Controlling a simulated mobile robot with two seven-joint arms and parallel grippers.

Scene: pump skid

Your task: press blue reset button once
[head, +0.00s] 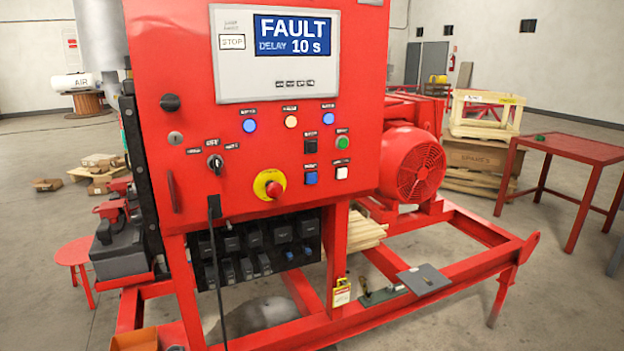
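The red control panel (230,170) of the pump skid faces me. Two round blue pieces, at left (249,125) and right (328,118), sit higher in the row under the display. The display (292,35) reads "FAULT DELAY 10 s". Neither of my grippers is in view, and nothing covers the buttons.
A black selector (215,163) and door handle (173,190) are at left. The red skid frame (455,280) extends right. Space before the panel looks clear.

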